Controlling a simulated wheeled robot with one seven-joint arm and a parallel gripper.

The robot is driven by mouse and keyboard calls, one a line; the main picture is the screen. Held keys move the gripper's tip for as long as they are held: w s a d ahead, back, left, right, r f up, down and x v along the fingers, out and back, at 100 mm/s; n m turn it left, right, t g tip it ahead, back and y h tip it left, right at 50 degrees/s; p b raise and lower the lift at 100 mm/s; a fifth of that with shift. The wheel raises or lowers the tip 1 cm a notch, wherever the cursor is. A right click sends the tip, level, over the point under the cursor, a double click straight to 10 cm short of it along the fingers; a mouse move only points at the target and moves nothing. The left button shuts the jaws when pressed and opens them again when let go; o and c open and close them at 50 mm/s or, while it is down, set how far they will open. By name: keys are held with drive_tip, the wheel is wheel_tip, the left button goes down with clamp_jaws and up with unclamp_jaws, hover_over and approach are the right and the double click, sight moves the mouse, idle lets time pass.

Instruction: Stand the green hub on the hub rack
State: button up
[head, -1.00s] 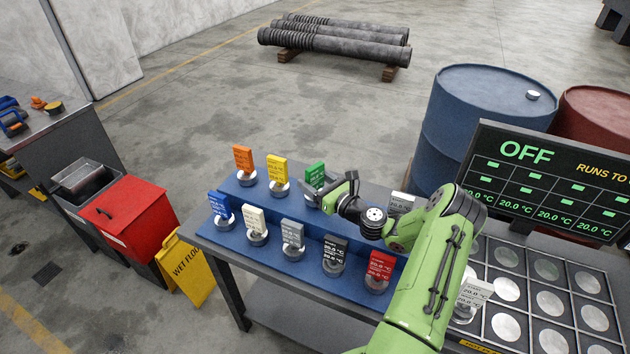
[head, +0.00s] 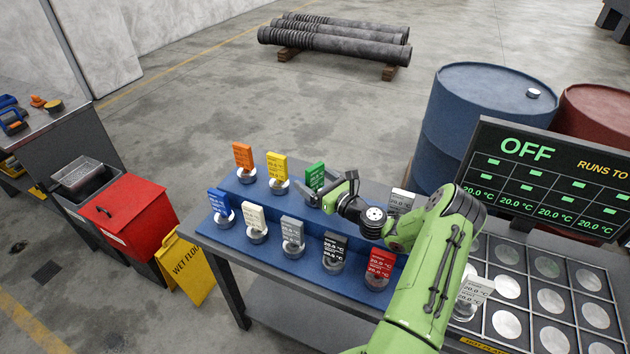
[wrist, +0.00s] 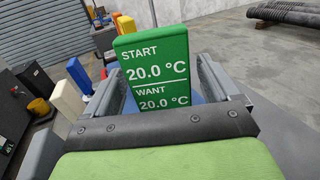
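The green hub (head: 314,176) stands upright in the back row of the blue stepped hub rack (head: 270,214), right of the yellow hub. Its round base is partly hidden by my gripper (head: 334,194), which is close beside it. In the wrist view the green hub (wrist: 154,62) shows its START and WANT 20.0 °C face between the two fingers of my gripper (wrist: 160,90). The fingers are apart, with a visible gap on the right side of the green block. Its lower part is hidden behind my gripper.
Orange (head: 242,156) and yellow (head: 277,166) hubs stand left in the back row. Blue, cream, grey, black and red (head: 380,264) hubs stand in front. A display reading OFF (head: 525,150) stands behind.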

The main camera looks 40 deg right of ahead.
sight(314, 167)
drive_tip(key=shift+o, duration=0.4)
drive_tip(key=shift+f, duration=0.2)
wheel_tip(314, 167, up, 10)
drive_tip(key=shift+r+p, duration=0.15)
drive_tip(key=shift+p, duration=0.75)
